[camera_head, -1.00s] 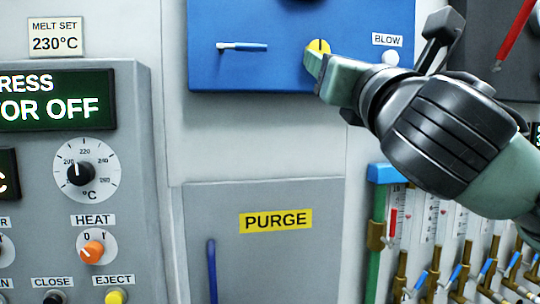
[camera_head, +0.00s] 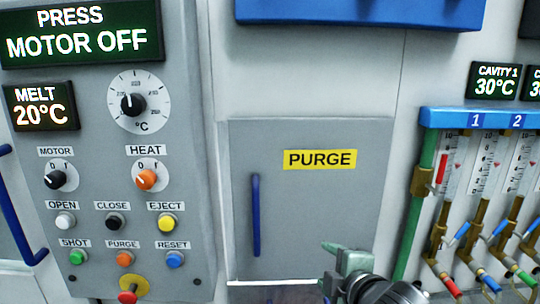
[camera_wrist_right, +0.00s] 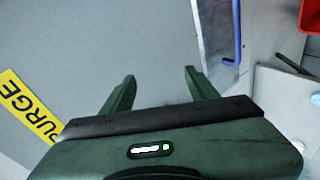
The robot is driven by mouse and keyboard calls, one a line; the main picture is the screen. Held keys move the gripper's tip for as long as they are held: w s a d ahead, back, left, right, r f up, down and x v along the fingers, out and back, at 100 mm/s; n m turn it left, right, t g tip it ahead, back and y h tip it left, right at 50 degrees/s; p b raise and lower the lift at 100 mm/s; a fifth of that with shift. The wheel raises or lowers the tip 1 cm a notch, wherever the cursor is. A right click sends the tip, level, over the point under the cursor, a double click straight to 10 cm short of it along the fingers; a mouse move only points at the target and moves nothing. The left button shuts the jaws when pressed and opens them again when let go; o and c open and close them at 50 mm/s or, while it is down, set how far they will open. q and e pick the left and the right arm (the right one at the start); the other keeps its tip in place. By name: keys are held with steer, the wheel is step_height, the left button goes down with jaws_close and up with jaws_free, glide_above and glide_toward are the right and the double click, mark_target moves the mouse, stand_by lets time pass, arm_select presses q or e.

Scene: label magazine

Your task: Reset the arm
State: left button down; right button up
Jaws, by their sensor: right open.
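My right gripper (camera_head: 335,262) shows low in the head view, in front of the lower right of the grey purge door (camera_head: 312,215). In the right wrist view its two green fingers (camera_wrist_right: 155,92) are spread apart with nothing between them. The grey door panel (camera_wrist_right: 100,45) fills the space ahead of the fingers. I cannot tell how far the fingertips are from it. My left gripper does not show.
A control panel (camera_head: 197,120) with knobs and several buttons stands at the left. The purge door has a blue handle (camera_head: 256,215) and a yellow PURGE label (camera_head: 320,159). Flow tubes with valves (camera_head: 470,185) stand at the right. A blue housing (camera_head: 370,12) hangs above.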

steer(key=s+d+f+m+g, duration=0.2)
steer(key=s+f+m, duration=0.3)
steer(key=f, duration=0.4)
steer(key=s+d+f+m+g, duration=0.2)
steer(key=s+f+m, duration=0.1)
steer(key=s+f, duration=0.45)
steer(key=s+d+f+m+g+h, duration=0.1)
steer(key=s+d+f+m+g, duration=0.2)
steer(key=s+f, duration=0.4)
steer(key=s+d+f+m+g+h, duration=0.1)
steer(key=s+d+f+m+g, duration=0.1)
steer(key=s+f+m, duration=0.5)
steer(key=s+f+n+g, duration=0.1)
steer(key=s+f+n, duration=0.15)
steer(key=f, duration=2.15)
steer(key=s+d+f+g, duration=0.1)
steer(key=s+d+f, duration=0.1)
steer(key=s+f, duration=1.4)
steer(key=shift+s+d, duration=0.35)
steer(key=shift+s, duration=0.45)
